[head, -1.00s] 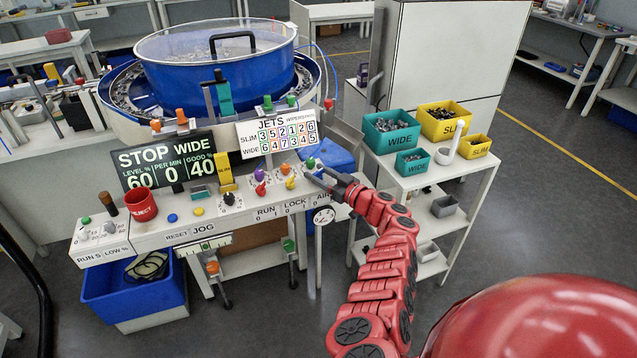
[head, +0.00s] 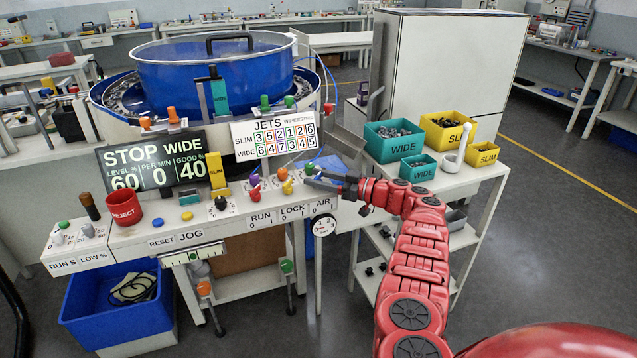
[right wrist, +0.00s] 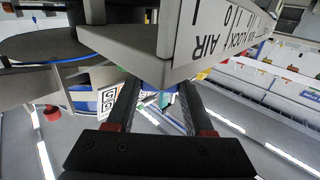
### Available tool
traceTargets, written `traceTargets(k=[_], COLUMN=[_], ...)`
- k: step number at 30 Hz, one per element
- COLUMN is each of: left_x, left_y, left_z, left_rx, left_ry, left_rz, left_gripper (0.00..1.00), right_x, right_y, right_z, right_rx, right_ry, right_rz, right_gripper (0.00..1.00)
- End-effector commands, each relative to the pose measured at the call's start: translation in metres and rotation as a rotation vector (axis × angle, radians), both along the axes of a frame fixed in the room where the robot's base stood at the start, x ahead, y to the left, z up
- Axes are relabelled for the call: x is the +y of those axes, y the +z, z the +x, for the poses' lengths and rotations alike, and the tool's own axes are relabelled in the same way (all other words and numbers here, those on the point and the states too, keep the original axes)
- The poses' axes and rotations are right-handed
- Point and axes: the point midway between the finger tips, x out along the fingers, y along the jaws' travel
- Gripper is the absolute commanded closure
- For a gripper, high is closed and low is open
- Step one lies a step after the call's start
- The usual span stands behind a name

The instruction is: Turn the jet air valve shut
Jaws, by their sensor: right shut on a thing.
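My left gripper is not in view.
Yellow (head: 287,187) and red knobs stand close left of the valve. The JETS board (head: 273,136) and blue bowl (head: 215,75) are behind. A gauge (head: 324,222) hangs at the panel front. A side table with WIDE (head: 393,150) and SLIM bins stands right.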

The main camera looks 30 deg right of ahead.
Motion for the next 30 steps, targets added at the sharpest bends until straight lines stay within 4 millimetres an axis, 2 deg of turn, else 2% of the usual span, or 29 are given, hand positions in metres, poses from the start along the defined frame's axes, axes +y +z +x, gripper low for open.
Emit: traceTargets(k=[9,10,12,23,26,30], left_x=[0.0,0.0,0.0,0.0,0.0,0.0], left_y=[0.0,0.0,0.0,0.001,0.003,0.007], left_z=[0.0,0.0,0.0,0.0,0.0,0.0], left_rx=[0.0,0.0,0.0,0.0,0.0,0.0], left_ry=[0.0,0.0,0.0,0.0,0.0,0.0], left_rz=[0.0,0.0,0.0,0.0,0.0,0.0], left_gripper=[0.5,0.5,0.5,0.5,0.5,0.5], right_x=[0.002,0.002,0.002,-0.002,-0.009,-0.029], right_y=[-0.001,-0.001,-0.001,0.0,0.001,0.001], right_z=[0.0,0.0,0.0,-0.003,-0.012,-0.037], right_rx=[0.001,0.001,0.001,0.001,0.001,0.001], right_ry=[0.005,0.004,0.004,0.001,-0.001,-0.003], right_rz=[-0.001,-0.001,-0.001,0.0,0.0,-0.001], right_gripper=[1.0,0.46,0.35,0.35,0.35,0.35])
